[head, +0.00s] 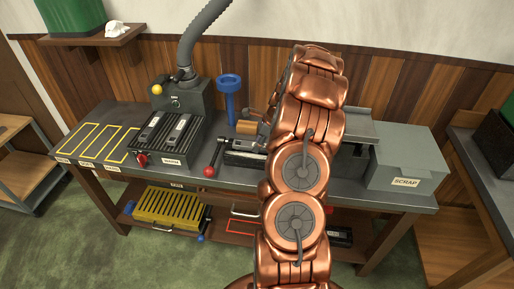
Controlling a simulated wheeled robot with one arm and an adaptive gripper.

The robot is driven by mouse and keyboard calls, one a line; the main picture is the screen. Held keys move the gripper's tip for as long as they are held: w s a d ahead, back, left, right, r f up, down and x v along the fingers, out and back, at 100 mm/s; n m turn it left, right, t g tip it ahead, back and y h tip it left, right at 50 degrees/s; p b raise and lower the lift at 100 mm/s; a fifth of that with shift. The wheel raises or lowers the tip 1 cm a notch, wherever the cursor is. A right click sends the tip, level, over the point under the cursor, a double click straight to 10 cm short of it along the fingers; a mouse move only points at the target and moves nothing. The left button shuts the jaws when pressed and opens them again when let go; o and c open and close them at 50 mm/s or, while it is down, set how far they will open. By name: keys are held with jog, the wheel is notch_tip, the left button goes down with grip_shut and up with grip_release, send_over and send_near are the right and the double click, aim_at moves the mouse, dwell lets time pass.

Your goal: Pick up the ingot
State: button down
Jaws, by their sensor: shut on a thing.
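I cannot make out my gripper in the head view. My copper arm fills the middle of the picture and hides the far end of itself and part of the bench behind it. Two grey bars, which may be ingots, lie side by side on the dark box labelled WARM (172,160). One is the left bar (151,127) and the other the right bar (177,131). I cannot tell whether an ingot is behind my arm. The casting machine (245,160) is partly covered by my arm, with an orange-brown block (246,127) on it.
The bench (115,171) has yellow-outlined slots (98,142) at left and a grey SCRAP box (408,160) at right. A blue funnel-topped post (230,98) and a red-knobbed lever (209,171) stand up near my arm. A yellow ribbed tray (168,208) sits on the lower shelf.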

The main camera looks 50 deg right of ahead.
aim_at(254, 144)
jog(key=shift+r, duration=0.15)
jog(key=shift+d+r+b, duration=0.1)
jog(key=shift+r+b, duration=0.65)
jog(key=shift+r, duration=1)
jog(key=shift+s+a+b, duration=0.3)
jog(key=shift+s+a, duration=0.15)
jog(key=shift+s, duration=0.35)
jog(key=s+a+r+b, duration=0.1)
jog(key=s+a+b, duration=0.3)
jog(key=s, duration=0.9)
jog(key=shift+a+r, duration=0.15)
jog(key=shift+a, duration=0.8)
